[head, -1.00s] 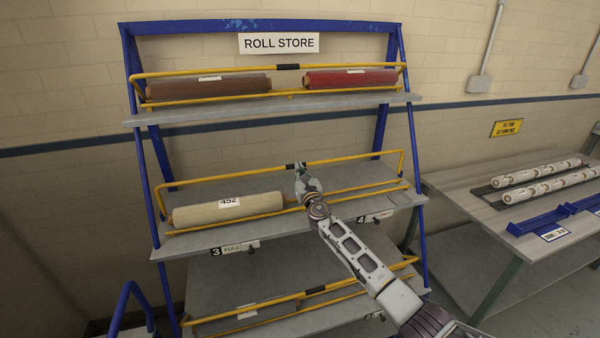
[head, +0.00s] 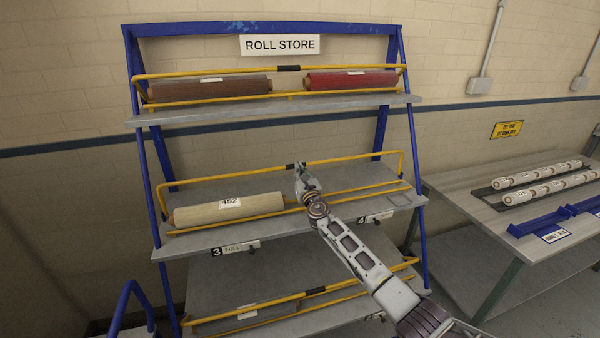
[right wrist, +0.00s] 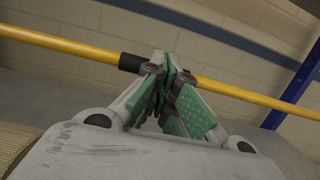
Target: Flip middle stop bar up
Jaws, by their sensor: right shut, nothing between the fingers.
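The middle stop bar (head: 352,159) is a yellow rail with a black grip band at its centre, on the middle shelf (head: 290,232) of the blue rack. It stands raised above the shelf, with a lower yellow rail in front. My right gripper (head: 299,168) is at the black band. In the right wrist view the shut green-padded fingers (right wrist: 170,95) overlap the bar (right wrist: 235,90) just right of the black band (right wrist: 132,63), with nothing between them. Whether they touch the bar I cannot tell. My left gripper is not in view.
A cream roll labelled 452 (head: 228,210) lies on the middle shelf's left half; the right half is bare. Brown (head: 210,87) and red (head: 350,79) rolls lie on the top shelf. A table (head: 490,205) with white rollers stands at the right.

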